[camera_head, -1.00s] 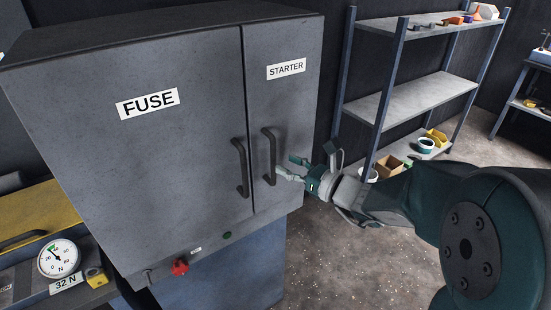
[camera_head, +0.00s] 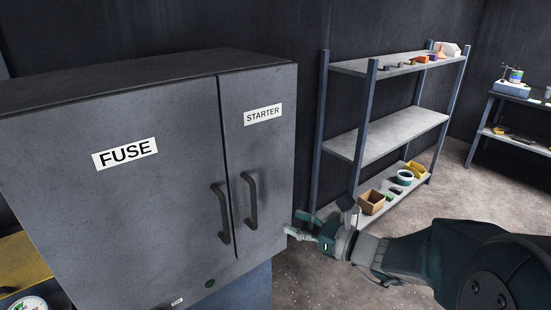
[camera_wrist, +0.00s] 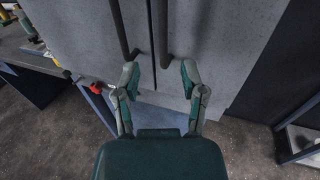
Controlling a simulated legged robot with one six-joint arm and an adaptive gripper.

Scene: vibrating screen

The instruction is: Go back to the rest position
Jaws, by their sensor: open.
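My gripper (camera_head: 298,225) is open and empty, to the right of the grey cabinet's lower right edge in the head view. In the wrist view its two fingers (camera_wrist: 160,80) are spread apart, with the cabinet front behind them. The cabinet (camera_head: 130,220) has a wide door labelled FUSE (camera_head: 125,153) and a narrow door labelled STARTER (camera_head: 263,114). Both doors look shut. Each has a dark vertical handle: the FUSE handle (camera_head: 221,214) and the STARTER handle (camera_head: 251,200). The handles also show at the top of the wrist view; the fingers appear apart from them.
A blue-framed shelf (camera_head: 400,130) with small boxes and parts stands at the right, behind my arm. A workbench (camera_head: 520,95) is at the far right. A gauge (camera_head: 28,303) shows at the lower left. A red knob (camera_wrist: 67,74) shows in the wrist view. Floor lies open between shelf and workbench.

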